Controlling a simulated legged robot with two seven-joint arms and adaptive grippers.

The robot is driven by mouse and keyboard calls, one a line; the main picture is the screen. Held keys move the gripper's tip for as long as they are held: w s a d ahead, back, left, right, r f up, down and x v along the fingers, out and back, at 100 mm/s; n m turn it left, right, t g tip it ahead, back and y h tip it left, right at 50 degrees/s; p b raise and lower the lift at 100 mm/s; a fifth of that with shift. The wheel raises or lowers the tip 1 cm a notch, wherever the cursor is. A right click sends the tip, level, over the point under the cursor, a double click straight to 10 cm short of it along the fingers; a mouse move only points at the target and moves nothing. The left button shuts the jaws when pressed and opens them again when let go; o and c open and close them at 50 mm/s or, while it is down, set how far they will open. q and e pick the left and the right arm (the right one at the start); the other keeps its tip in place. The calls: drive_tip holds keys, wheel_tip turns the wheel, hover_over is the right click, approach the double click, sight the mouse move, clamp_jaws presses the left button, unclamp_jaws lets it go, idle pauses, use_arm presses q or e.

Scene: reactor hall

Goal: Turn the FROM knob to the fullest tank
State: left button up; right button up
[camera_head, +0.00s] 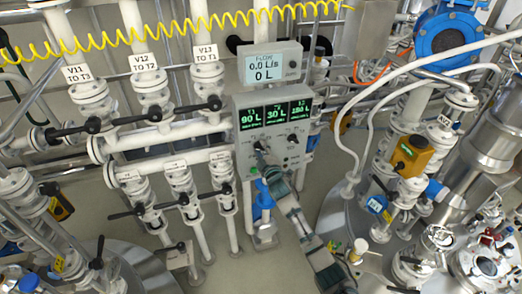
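The grey control panel (240,103) stands at the centre, with three green tank displays. The left display (250,118) reads 90 L and the middle display (276,114) reads 30 L. The right display (300,111) shows a three-digit figure in the 180s, its last digit unclear. Below are a left knob (258,145) and a right knob (292,138); their labels are too small to read. My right gripper (263,160) reaches up from the lower right to just below the left knob. Contact and finger opening cannot be made out. My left gripper is not in view.
A flow meter (272,64) above the panel reads 0.0 L/s and 0 L. White pipes with black-handled valves (152,85) crowd the left. A yellow coiled hose (180,30) crosses above. Steel vessels, pipes and a yellow device (411,155) stand at the right.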

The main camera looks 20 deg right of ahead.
drive_tip(key=shift+a, duration=0.25)
clamp_jaws()
